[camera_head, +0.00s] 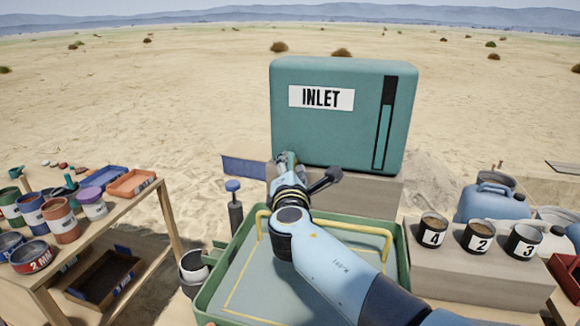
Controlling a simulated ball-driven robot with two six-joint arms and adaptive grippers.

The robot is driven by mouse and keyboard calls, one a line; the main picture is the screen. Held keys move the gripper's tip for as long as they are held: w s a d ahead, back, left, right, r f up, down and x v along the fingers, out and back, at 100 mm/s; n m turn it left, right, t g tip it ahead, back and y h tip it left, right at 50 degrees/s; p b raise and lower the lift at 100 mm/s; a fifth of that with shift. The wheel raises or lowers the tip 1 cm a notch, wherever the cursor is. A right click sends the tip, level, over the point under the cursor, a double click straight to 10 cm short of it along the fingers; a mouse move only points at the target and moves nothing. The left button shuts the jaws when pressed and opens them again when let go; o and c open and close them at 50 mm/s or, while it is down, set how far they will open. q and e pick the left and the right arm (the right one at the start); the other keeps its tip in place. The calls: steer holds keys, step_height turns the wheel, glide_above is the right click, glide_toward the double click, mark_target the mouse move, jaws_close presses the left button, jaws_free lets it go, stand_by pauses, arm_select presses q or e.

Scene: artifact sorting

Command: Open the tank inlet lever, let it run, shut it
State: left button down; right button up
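The teal tank (292,132) stands on a grey block behind the green tray and carries a white INLET label (321,97). Its upright gauge (384,125) is teal over most of its height and black at the top. My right arm reaches up from the bottom right. My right gripper (287,160) is at the tank's lower left corner, where the inlet lever would be hidden or too small to make out. I cannot tell whether its fingers are open or shut. A dark stub (325,179) sticks out right of the wrist; I cannot tell what it belongs to. My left gripper is out of view.
The green tray (398,262) with a yellow bar lies under my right arm. Cups marked 4 (432,233), 2 (478,238) and 3 (523,242) stand on a block at right. A wooden table (120,208) with several cans is at left. A blue-topped pump (235,210) stands left of the tray.

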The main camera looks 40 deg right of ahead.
steer(key=shift+d, duration=0.1)
steer(key=c, duration=0.4)
jaws_close()
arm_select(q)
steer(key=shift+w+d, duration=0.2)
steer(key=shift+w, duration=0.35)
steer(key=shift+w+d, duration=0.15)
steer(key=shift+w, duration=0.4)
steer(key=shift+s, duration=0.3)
arm_select(e)
steer(key=shift+f, duration=0.1)
